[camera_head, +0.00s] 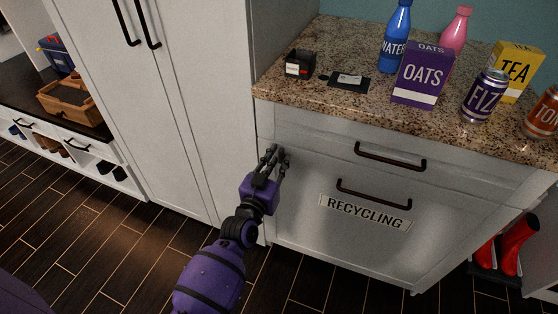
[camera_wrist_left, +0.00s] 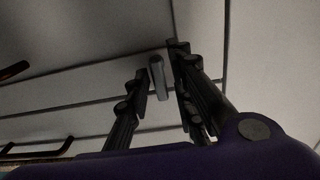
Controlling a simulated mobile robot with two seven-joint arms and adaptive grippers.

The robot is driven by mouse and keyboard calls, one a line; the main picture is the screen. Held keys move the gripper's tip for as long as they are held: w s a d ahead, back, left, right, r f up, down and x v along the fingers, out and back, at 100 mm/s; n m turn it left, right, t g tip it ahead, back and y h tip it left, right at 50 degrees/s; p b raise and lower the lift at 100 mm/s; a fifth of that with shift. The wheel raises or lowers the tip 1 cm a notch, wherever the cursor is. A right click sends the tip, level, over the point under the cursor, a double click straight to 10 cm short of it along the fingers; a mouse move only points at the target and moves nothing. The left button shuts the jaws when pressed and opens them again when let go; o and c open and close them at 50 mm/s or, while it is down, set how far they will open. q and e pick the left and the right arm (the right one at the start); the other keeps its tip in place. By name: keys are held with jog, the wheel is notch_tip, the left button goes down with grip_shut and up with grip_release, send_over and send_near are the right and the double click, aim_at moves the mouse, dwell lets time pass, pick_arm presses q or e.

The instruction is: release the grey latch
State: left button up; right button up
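The grey latch (camera_wrist_left: 158,78) is a small upright bar on the pale cabinet front. In the left wrist view it stands between the fingertips of my left gripper (camera_wrist_left: 159,64). The left finger is close to it and a gap shows on the right, so the fingers are open around it. In the head view my left gripper (camera_head: 277,153) is at the upper left edge of the recycling cabinet front (camera_head: 310,180); its fingers largely hide the latch there. I cannot tell whether either finger touches the latch. My right gripper is not in view.
Two dark handles, an upper one (camera_head: 390,158) and a lower one (camera_head: 372,196), are right of my gripper. The granite counter (camera_head: 330,107) overhangs above, with a purple oats box (camera_head: 422,75) and several cans and bottles. A tall white cabinet (camera_head: 165,90) stands at left.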

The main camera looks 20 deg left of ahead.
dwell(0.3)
pick_arm(q)
jog(key=s, duration=1.2)
jog(key=shift+a, duration=0.2)
